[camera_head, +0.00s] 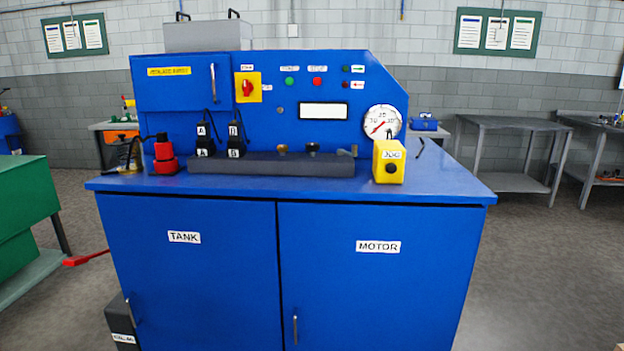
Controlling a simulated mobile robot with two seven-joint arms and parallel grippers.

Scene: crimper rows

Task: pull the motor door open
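The motor door (378,285) is the right one of two blue doors on the front of a blue cabinet, under a white MOTOR label (378,247). It is shut, level with the tank door (190,275) on its left. A slim upright metal handle (295,328) is on the motor door's left side, near the bottom of the picture. The lower part of the doors is cut off by the picture's edge. Neither of my grippers shows in the head view.
A blue panel with a gauge (382,121), a grey block (270,164) and a yellow box (388,161) stand on the cabinet top (440,185). A dark box (122,325) stands at the lower left. A green bench (20,210) is further left.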

